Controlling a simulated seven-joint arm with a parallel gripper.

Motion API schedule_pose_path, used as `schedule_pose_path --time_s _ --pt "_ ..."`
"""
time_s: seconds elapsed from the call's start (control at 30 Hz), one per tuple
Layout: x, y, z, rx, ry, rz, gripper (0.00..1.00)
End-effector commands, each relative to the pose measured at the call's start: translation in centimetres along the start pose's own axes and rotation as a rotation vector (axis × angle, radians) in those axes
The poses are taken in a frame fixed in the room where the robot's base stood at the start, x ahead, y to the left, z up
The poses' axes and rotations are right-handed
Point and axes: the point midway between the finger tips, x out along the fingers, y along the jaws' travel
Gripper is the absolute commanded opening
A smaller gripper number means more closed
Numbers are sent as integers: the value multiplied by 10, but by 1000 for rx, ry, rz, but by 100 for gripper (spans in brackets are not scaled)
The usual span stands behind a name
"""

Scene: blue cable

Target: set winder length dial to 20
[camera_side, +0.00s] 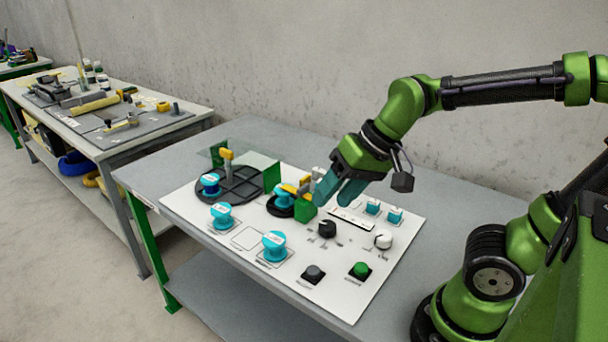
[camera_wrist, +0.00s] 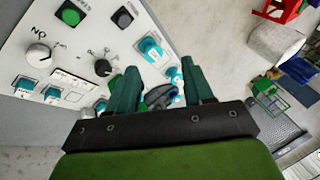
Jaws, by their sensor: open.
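A black dial knob (camera_side: 327,228) stands on the white panel with small marks around it. It also shows in the wrist view (camera_wrist: 103,67). A white knob (camera_side: 383,241) sits to its right, and in the wrist view the white knob (camera_wrist: 38,55) has large lettering beside it. The dial lettering is too small to read, so I cannot tell which knob sets length or its value. My gripper (camera_side: 335,192) is open, with teal fingers above the panel, behind the black knob and apart from it. In the wrist view its fingers (camera_wrist: 158,85) have no object held between them.
Cyan spools (camera_side: 274,246) stand on the panel's left part, with a black round plate (camera_side: 236,184) behind. Green blocks (camera_side: 306,208) stand close to my fingers. A black button (camera_side: 313,274) and a green button (camera_side: 360,270) lie near the front. Cyan switches (camera_side: 395,215) sit behind the white knob.

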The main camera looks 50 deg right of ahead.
Motion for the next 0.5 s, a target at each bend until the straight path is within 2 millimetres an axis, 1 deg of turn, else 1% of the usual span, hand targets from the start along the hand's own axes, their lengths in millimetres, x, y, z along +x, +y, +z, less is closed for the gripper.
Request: schedule_pose_path --time_s 0.03,0.1,0.13,0.2,0.3,0.4,0.5 --pt "12 4 -11 77 -60 23 60" --pt "26 14 -27 208 -121 69 70" --pt "32 20 -35 269 -140 95 72" --pt "45 34 -52 421 -173 171 72" --pt "58 57 -76 646 -176 303 72" --pt "61 79 -100 864 -127 431 72" --pt "55 95 -121 1074 -45 529 72"
